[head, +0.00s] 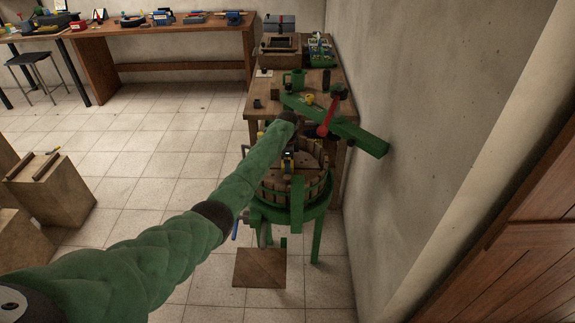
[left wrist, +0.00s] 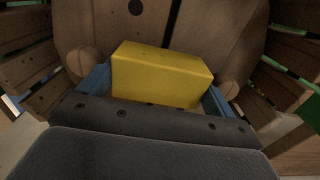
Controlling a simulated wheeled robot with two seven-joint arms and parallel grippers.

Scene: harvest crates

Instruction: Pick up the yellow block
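The yellow block (left wrist: 158,78) lies in the left wrist view on or just above round wooden boards inside a slatted basket. My left gripper (left wrist: 157,95) has its blue fingers on either side of the block, close against it with no clear gap. Its dark palm hides the block's near lower edge. Whether the fingers press on the block I cannot tell. In the head view my green left arm reaches down to the wooden press basket (head: 314,191), with the left gripper (head: 288,168) over its boards. The block is too small to make out surely there. My right gripper is out of view.
The basket's slatted wall surrounds the gripper. A green press beam (head: 362,138) and a red-handled lever (head: 326,122) stand close behind it. A wooden table (head: 262,99) with small items is beyond, and a wall (head: 425,130) is close on the right. Open tiled floor lies left.

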